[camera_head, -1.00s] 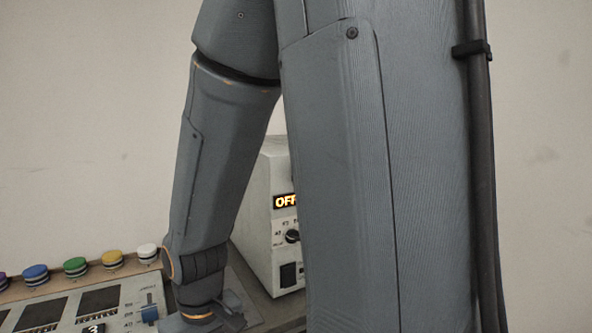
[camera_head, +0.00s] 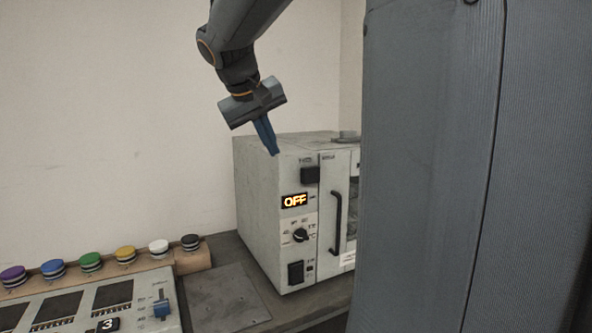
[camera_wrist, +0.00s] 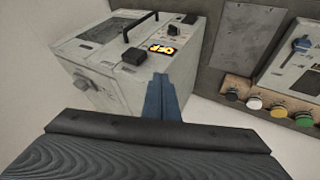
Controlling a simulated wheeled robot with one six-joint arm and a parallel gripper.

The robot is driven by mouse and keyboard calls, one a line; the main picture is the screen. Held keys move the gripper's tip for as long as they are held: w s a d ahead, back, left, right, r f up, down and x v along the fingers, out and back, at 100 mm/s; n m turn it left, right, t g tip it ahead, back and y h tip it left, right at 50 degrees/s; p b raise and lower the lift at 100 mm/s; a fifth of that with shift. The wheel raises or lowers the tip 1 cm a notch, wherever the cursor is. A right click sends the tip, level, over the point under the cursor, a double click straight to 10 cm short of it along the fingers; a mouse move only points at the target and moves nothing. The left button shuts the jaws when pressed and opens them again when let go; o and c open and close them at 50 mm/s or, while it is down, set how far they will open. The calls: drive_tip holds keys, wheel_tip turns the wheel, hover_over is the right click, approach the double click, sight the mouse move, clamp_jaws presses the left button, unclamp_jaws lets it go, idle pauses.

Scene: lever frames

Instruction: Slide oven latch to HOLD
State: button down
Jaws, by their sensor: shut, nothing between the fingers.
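The oven (camera_head: 258,190) is a pale grey box with a lit OFF display (camera_head: 294,201) on its front. A dark block (camera_head: 310,174), seemingly the latch, sits near the top of the front, above the display; its small labels are unreadable. My gripper (camera_head: 275,152) is shut and empty, its blue fingers pointing down near the oven's upper front corner, left of the dark block. In the wrist view my fingers (camera_wrist: 161,77) appear beside the display, and the dark block (camera_wrist: 132,56) shows to their left. Contact with the oven cannot be told.
The oven front also has a dark door handle (camera_head: 336,222), a round knob (camera_head: 300,235) and a black switch (camera_head: 296,272). Left of it lie a control panel (camera_head: 75,316) with a blue slider and a row of coloured buttons (camera_head: 91,262). My arm column hides the oven's right side.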

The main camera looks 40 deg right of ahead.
drive_tip(key=shift+f, duration=0.15)
drive_tip(key=p, duration=0.3)
approach(301, 183)
wheel_tip(301, 183, down, 3)
drive_tip(key=w+a, duration=0.2)
drive_tip(key=shift+s+d+f+p, duration=0.15)
drive_tip(key=shift+d+p, duration=0.15)
drive_tip(key=shift+d, duration=0.45)
drive_tip(key=shift+s+d+r+p, duration=0.15)
drive_tip(key=shift+d+p, duration=0.1)
drive_tip(key=shift+d, duration=0.45)
drive_tip(key=shift+s+d+f+p, duration=0.15)
drive_tip(key=shift+d+p, duration=0.15)
drive_tip(key=shift+d, duration=0.45)
